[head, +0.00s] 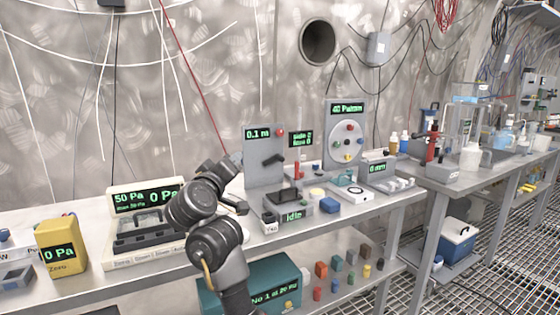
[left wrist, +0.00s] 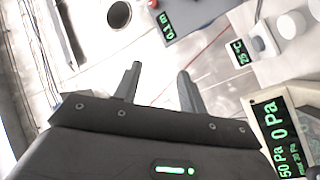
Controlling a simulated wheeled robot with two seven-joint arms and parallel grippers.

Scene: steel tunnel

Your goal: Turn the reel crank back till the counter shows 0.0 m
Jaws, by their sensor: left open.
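The reel panel (head: 263,178) is a grey upright plate on the bench. Its green counter (head: 257,134) reads 0.1 m, with a red knob (head: 280,132) beside it. A dark crank handle (head: 272,160) sticks out of the plate's middle. In the left wrist view part of the panel (left wrist: 195,14) shows at the top edge, with the counter (left wrist: 168,26); the crank is not clear there. My left gripper (head: 237,188) is open and empty, left of the panel and apart from the crank. Its two spread fingers (left wrist: 160,74) show in the left wrist view. My right gripper is not in view.
A pressure box (head: 145,258) reading 50 Pa and 0 Pa stands behind my left arm. A grey device (head: 290,215) marked Idle sits in front of the panel. A dial panel (head: 344,107) stands to the right. A yellow box (head: 62,245) is at far left.

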